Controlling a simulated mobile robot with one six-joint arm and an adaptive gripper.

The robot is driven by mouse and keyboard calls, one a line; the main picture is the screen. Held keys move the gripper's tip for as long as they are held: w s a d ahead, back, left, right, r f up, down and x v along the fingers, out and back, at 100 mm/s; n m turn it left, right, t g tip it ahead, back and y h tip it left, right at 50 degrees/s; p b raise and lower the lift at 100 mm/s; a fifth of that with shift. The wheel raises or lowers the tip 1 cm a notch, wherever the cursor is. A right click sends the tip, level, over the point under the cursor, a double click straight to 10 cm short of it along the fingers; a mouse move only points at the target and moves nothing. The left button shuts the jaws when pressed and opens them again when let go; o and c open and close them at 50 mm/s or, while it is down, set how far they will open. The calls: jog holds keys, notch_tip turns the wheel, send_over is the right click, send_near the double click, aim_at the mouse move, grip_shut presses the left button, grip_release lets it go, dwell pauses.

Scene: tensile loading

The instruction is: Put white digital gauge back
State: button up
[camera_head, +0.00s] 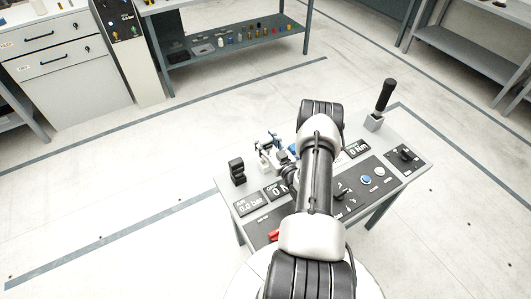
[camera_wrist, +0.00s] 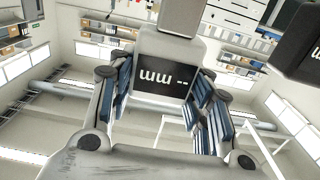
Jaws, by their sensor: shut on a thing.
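The white digital gauge (camera_wrist: 200,52) is between the two blue-padded fingers of my gripper (camera_wrist: 162,98) in the wrist view. Its dark screen reads "-- mm", upside down in the picture. My gripper is shut on it, one finger at each side of the screen. In the head view my gripper (camera_head: 271,150) is low over the back left part of the grey console table (camera_head: 227,190). My arm hides much of it there, and I cannot clearly make out the gauge or whether it touches anything.
A black block (camera_head: 237,172) stands on the table's left end, left of my gripper. A dark unit (camera_wrist: 304,48) marked "mm" is near the gauge's right in the wrist view. A black-handled lever (camera_head: 384,97) stands at the table's back right. Knobs and displays (camera_head: 272,192) cover the front.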

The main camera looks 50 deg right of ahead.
jog(key=shift+s+a+f+b, duration=0.1)
jog(key=shift+f+b, duration=0.2)
jog(key=shift+f, duration=1.1)
jog(key=shift+s+a+f+b, duration=0.1)
jog(key=shift+f+b, duration=0.2)
jog(key=shift+f, duration=1.05)
grip_shut()
jog(key=o, duration=0.9)
grip_release()
jog(key=shift+f, duration=0.1)
jog(key=shift+o, duration=0.5)
jog(key=shift+w+d, duration=0.15)
jog(key=shift+d, duration=0.05)
jog(key=shift+o, duration=1.2)
jog(key=shift+r, duration=0.25)
